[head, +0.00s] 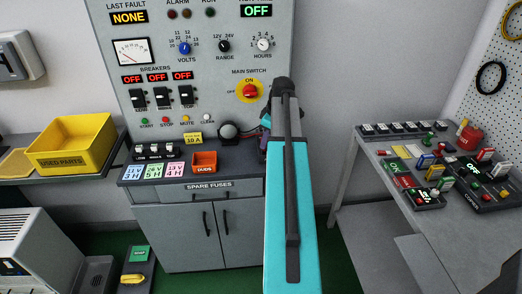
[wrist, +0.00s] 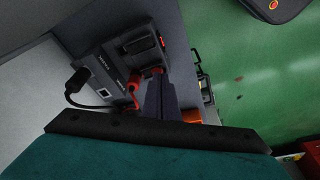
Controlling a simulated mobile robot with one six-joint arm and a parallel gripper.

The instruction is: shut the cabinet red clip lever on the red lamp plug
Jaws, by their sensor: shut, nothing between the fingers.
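In the wrist view a dark grey box (wrist: 112,70) with sockets stands by the wall. A red lever-like part (wrist: 134,88) sticks out of its lower right side. A second red part (wrist: 156,71) shows just beside it. I cannot tell for certain which is the clip lever and which belongs to the red lamp plug. My gripper (wrist: 161,97) appears as dark, narrow fingers, shut and empty, close to the right of the red parts; contact cannot be told. In the head view my arm hides this box and most of my gripper.
A black plug with a cable (wrist: 77,82) is on the box's left. A cluttered bench (head: 390,215) stands right.

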